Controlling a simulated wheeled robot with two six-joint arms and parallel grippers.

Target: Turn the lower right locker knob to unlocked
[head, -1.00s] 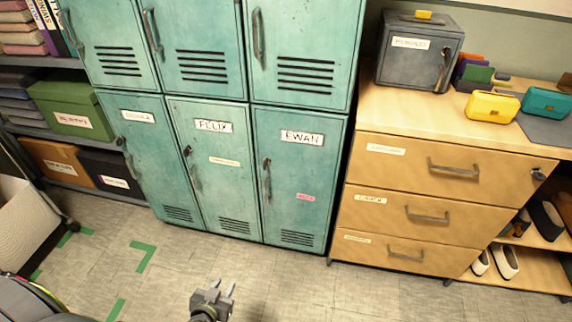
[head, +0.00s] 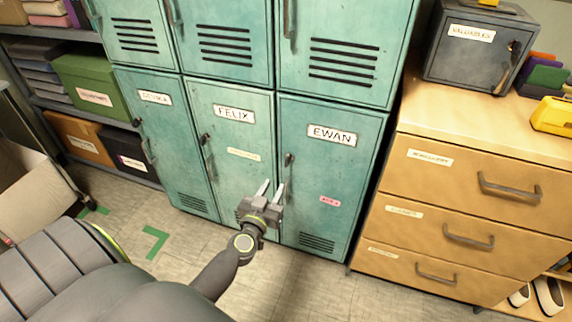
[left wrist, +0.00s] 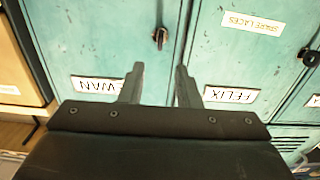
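The lower right locker, teal and labelled EWAN (head: 331,135), stands shut in the head view. Its small dark knob (head: 288,158) sits at the door's left edge, above a bar handle. The knob also shows in the left wrist view (left wrist: 160,38), where the scene is upside down. I cannot tell which setting it points to. My left gripper (head: 272,190) is open and empty, in front of the lockers and low in the head view, its fingers pointing towards the doors. In the left wrist view its fingers (left wrist: 158,80) show apart, with the knob beyond the gap. My right gripper is out of view.
The FELIX locker (head: 233,115) is just left, with its own knob and handle. A wooden drawer cabinet (head: 470,185) stands at right, with a grey valuables box (head: 462,50) on top. Shelves with a green box (head: 95,90) are at left. Floor before the lockers is clear.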

